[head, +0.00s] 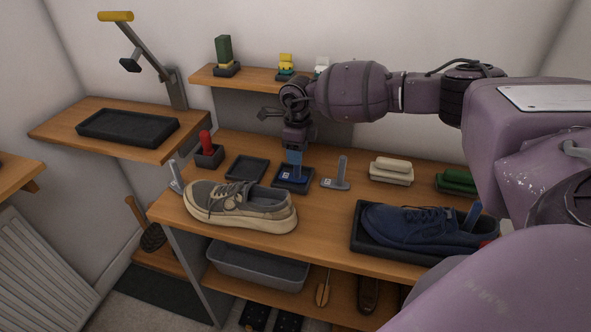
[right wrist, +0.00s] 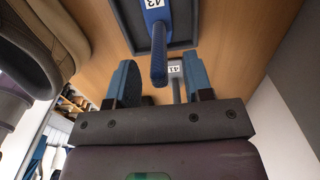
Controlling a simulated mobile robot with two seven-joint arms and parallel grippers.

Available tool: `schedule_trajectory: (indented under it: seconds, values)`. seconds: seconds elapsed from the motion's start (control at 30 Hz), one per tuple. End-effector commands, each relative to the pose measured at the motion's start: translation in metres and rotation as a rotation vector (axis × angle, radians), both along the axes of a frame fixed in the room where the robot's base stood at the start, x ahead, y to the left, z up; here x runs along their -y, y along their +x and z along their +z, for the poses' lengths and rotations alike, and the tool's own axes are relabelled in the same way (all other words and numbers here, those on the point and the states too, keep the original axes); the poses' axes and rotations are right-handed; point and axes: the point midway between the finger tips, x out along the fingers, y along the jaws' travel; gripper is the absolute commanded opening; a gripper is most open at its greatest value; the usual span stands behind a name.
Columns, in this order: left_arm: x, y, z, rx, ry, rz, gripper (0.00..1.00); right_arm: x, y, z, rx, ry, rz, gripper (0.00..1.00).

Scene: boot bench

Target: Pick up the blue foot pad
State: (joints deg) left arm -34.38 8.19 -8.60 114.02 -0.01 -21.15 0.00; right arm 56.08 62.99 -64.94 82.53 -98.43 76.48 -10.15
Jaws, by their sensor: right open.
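The blue foot pad (head: 291,176) lies in a small black tray (head: 302,188) near the back of the bench. In the right wrist view the foot pad (right wrist: 158,42) shows a white label reading 43 and a blue upright handle. My right gripper (head: 294,157) is directly above the pad, pointing down. In the right wrist view its two blue fingers stand apart, with the handle's end between them in the picture and a gap on each side. Contact cannot be seen. My left gripper is not in view.
A grey foot pad (head: 337,183) stands just right of the tray, and an empty black tray (head: 247,168) just left. A grey shoe (head: 240,207) is in front. A blue shoe (head: 420,228) sits in a black tray at right. A shelf (head: 250,77) runs behind.

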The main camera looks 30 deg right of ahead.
Motion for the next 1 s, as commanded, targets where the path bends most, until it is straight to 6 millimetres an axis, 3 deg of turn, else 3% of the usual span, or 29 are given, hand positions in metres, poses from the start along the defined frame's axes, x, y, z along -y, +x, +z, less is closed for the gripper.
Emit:
schedule_trajectory:
  seconds: [0.2, 0.43, 0.73, 1.0]
  values:
    - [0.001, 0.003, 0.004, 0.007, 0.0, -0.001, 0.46, 0.0, -0.001, -0.025, -0.001, -0.001, 0.0, 0.47]
    - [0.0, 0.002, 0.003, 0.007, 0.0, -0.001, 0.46, 0.0, -0.001, -0.026, 0.001, -0.001, 0.0, 0.45]
    - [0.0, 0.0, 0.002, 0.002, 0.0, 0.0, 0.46, 0.0, -0.001, -0.026, 0.001, -0.001, 0.0, 0.0]
    - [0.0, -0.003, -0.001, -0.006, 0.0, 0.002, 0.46, 0.0, 0.0, -0.025, 0.001, -0.001, 0.0, 0.0]
